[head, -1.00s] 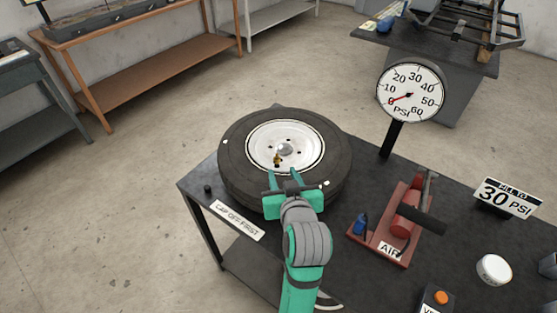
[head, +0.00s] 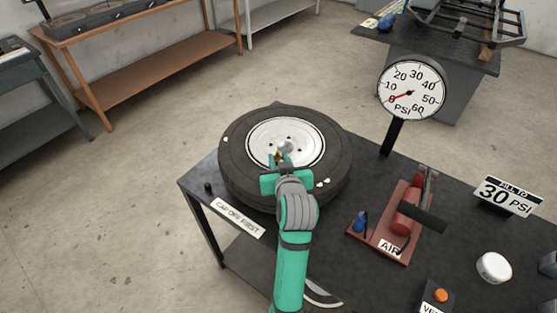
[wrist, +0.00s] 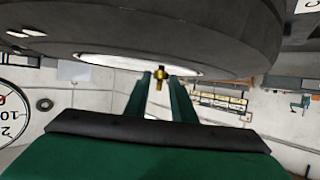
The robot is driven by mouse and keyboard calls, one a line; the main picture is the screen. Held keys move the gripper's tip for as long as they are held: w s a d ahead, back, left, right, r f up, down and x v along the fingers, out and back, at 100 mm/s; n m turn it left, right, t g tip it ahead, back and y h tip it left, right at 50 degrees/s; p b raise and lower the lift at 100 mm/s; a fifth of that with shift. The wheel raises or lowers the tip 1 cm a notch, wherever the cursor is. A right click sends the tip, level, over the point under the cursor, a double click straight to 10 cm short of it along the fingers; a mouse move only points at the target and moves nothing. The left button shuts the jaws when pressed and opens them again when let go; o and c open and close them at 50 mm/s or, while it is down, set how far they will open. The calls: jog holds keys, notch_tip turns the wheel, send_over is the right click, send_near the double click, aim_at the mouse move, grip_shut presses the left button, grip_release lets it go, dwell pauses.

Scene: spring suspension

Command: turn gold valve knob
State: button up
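The gold valve knob (head: 277,157) stands on the white wheel rim (head: 298,133) of a tyre (head: 238,175) lying flat on the dark table. It also shows in the wrist view (wrist: 159,77). My gripper (head: 279,161) reaches over the tyre's near side to the knob. In the wrist view its two green fingers (wrist: 160,82) stand apart, one on each side of the knob at the fingertips. Slim gaps show between fingers and knob, so it looks open. In the head view the fingers partly hide the knob.
A gauge (head: 411,90) stands behind the table's right part, its red needle near 0. A red air pump (head: 404,217) with a blue piece, a "30 PSI" sign (head: 507,196), a white round container (head: 494,267) and an orange button (head: 440,295) are to the right. A small black cap (head: 208,187) lies left.

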aim_at(279, 156)
jog(key=shift+a, duration=0.1)
grip_shut()
jog(key=shift+d+n+g+y, duration=0.2)
jog(key=shift+d+n+y, duration=0.1)
jog(key=shift+n+y, duration=0.35)
jog(key=shift+d+n+g+y, duration=0.2)
jog(key=shift+d+n+y, duration=0.05)
jog(key=shift+n+y, duration=0.35)
jog(key=n+y, duration=0.1)
jog(key=n+g+y, duration=0.2)
jog(key=shift+w+d+n+y, duration=0.25)
jog(key=shift+w+d+y, duration=0.1)
jog(key=shift+d, duration=0.05)
jog(key=n+g+y, duration=0.2)
jog(key=n+g, duration=0.1)
jog(key=n+g+y, duration=0.1)
jog(key=shift+w+d+n, duration=0.25)
jog(key=shift+w+n, duration=0.05)
jog(key=shift+w, duration=0.1)
jog(key=shift+w+n+g+y, duration=0.15)
jog(key=shift+n+g+y, duration=0.25)
jog(key=shift+n+g, duration=0.45)
jog(key=shift+w+n+g+y, duration=0.15)
jog(key=shift+n+g+y, duration=0.25)
jog(key=shift+n+g, duration=0.4)
jog(key=shift+g, duration=0.45)
jog(key=shift+o, duration=2.4)
grip_release()
jog(key=shift+w, duration=0.1)
